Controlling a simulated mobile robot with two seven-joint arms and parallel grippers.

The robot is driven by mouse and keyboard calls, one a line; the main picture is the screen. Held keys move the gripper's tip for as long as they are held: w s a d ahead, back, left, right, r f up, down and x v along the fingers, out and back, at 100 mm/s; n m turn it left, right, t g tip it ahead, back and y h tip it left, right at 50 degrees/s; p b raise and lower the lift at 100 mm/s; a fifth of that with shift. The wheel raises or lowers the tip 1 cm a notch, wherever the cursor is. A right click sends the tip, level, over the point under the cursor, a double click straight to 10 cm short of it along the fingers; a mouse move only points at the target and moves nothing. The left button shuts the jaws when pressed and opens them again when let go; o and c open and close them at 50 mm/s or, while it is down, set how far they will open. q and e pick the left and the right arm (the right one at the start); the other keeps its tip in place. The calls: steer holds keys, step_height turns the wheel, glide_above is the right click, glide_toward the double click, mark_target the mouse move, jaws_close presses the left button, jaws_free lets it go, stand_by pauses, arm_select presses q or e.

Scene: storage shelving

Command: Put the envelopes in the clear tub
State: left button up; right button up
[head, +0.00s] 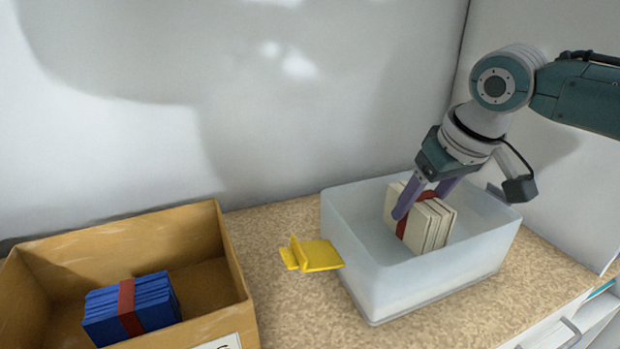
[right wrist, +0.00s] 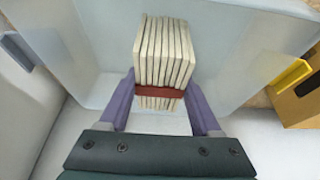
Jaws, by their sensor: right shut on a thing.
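The envelopes (head: 433,226) are a cream bundle with a dark red band around the middle. My right gripper (head: 421,199) reaches down into the tub and is shut on the bundle. The right wrist view shows the bundle (right wrist: 163,52) between the two purple fingers, with the pale tub floor and walls around it. Whether the bundle touches the tub floor is hard to tell. My left gripper is not in view.
A yellow object (head: 316,256) lies on the speckled shelf against the tub's left side. A tan box (head: 232,267) at left holds a blue bundle (head: 131,307) with a red band. Walls stand behind and at right. Bare shelf lies in front of the tub.

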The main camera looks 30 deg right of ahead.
steer(key=shift+f, duration=0.9)
steer(key=shift+f, duration=0.15)
steer(key=o, duration=1.5)
